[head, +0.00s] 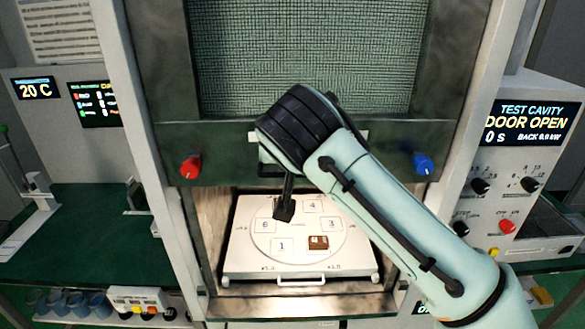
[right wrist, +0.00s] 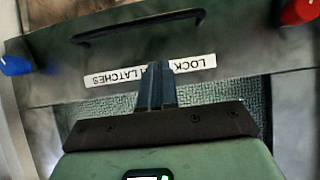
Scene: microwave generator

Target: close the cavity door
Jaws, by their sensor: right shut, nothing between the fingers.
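The cavity door (head: 225,150) is a dark green panel with a mesh window, raised above the open cavity. A red knob (head: 190,167) and a blue knob (head: 423,163) sit at its lower corners. My right gripper (head: 284,212) is shut and empty, its fingers pointing down in front of the door's lower part and partly hiding its handle. In the right wrist view the picture is upside down: the shut fingers (right wrist: 156,75) overlap the white latch label (right wrist: 110,78), and the black handle (right wrist: 140,25) lies beyond their tips. Contact with the door cannot be told. My left gripper is out of view.
Inside the cavity a white tray (head: 245,262) with numbered spots holds a small brown block (head: 318,243). The display (head: 530,120) at right reads DOOR OPEN. Side posts frame the door. Green benches stand on both sides, with cups (head: 75,302) at lower left.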

